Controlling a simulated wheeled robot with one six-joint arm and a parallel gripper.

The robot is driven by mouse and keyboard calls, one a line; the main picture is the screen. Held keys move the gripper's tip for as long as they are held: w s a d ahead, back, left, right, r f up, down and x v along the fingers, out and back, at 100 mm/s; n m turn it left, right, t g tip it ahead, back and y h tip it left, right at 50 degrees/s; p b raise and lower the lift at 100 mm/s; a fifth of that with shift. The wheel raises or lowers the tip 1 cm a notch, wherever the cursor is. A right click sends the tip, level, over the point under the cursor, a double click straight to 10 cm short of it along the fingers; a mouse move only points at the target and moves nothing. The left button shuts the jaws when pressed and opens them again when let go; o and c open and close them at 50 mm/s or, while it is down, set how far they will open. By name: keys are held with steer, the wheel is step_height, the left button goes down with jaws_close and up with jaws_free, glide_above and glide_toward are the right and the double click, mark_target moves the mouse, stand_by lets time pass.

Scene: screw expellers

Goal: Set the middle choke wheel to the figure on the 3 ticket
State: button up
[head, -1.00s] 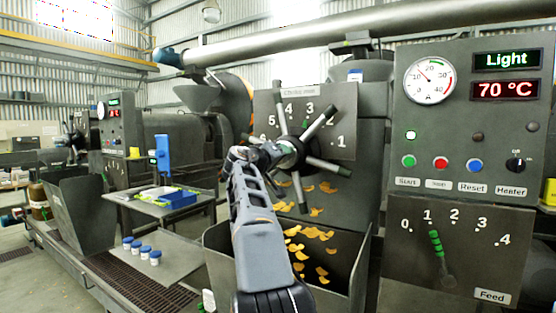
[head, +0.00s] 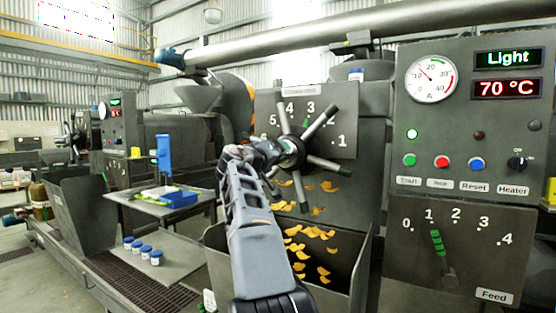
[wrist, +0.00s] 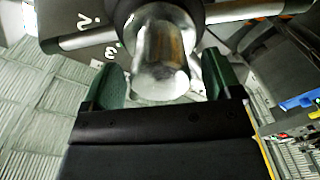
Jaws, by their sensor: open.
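A choke wheel (head: 291,152) with a dark hub and several grey spokes stands on the near machine's dial plate (head: 345,140). The figures 5, 4, 3 and 1 show on the plate, and a small green mark lies just below the 3. A spoke covers the place between 3 and 1. My gripper (head: 266,157) is at the left of the hub. In the wrist view my gripper (wrist: 160,85) is open, its green fingers on either side of a shiny metal end (wrist: 160,75) of the wheel. Contact is unclear. I cannot make out the 3 ticket.
A similar wheel (head: 75,138) is on a machine at the far left. A control panel (head: 470,120) stands at the right with a feed lever (head: 440,258). A bin (head: 347,292) is below the wheel. A side table (head: 150,205) and several blue-lidded jars (head: 146,252) are at left.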

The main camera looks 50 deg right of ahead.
steer(key=b+v, duration=0.1)
steer(key=v, duration=1)
steer(key=shift+a+b, duration=0.35)
steer(key=w+a+f+n+t+y+p, duration=0.1)
steer(key=w+a+f+n+y, duration=0.15)
steer(key=f, duration=0.45)
steer(key=w+a+f+n+y+p, duration=0.1)
steer(key=f+n+y, duration=0.1)
steer(key=f+y, duration=0.35)
steer(key=s+a+f+y+p, duration=0.3)
steer(key=a+f+p, duration=0.3)
steer(key=a+f, duration=0.25)
steer(key=s+a+f+n+g+y+p, duration=0.1)
steer(key=s+a+y+p, duration=0.5)
steer(key=s+a+p, duration=0.7)
steer(key=shift+s+a+f+n+g+y, duration=0.2)
steer(key=shift+s+a+n+g+y, duration=0.1)
steer(key=shift+s+a+n+g, duration=0.2)
